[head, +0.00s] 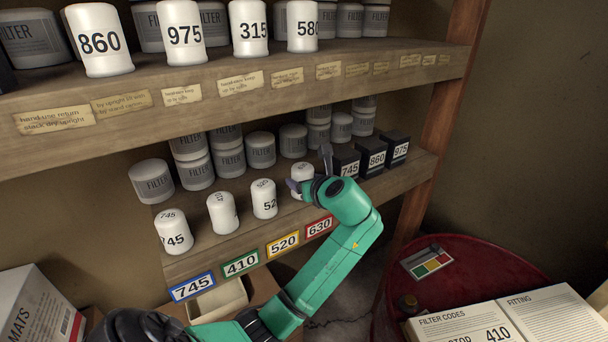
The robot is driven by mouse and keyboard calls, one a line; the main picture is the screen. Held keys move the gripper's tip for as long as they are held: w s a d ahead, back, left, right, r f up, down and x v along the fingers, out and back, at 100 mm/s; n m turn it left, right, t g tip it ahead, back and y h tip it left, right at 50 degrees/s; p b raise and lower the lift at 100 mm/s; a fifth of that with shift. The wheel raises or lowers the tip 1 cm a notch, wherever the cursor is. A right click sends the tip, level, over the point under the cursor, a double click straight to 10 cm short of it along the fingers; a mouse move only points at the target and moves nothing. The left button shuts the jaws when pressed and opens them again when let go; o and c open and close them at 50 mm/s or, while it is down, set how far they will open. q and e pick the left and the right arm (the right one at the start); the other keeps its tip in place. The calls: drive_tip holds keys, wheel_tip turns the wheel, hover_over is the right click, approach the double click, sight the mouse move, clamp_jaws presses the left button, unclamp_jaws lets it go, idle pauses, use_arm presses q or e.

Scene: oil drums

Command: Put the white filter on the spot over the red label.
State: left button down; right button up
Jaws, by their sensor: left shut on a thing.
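My left gripper (312,178) is at the lower shelf (225,245) and is shut on a white filter (302,171). The filter looks upright, above and behind the red label (319,227), which reads 630. My fingers and wrist hide its number and part of its side. I cannot tell if its base touches the shelf. White filters stand behind the other labels: one (173,232) by the blue 745 label (192,286), one (222,212) by the green 410 label (241,263) and one (264,198) by the yellow 520 label (283,243). My right gripper is not in view.
Dark boxes (345,162) stand just right of my gripper. Grey filters (260,149) fill the shelf behind. The upper shelf (240,82) holds more white filters (180,22) overhead. A red drum (470,262) with an open booklet (520,318) is at lower right.

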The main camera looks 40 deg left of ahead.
use_arm(q)
drive_tip(key=shift+f, duration=0.2)
drive_tip(key=shift+f, duration=0.15)
unclamp_jaws()
drive_tip(key=shift+d+r, duration=0.1)
drive_tip(key=shift+r, duration=0.1)
drive_tip(key=b+v, duration=0.4)
drive_tip(key=v, duration=0.8)
drive_tip(key=shift+s+f, duration=0.1)
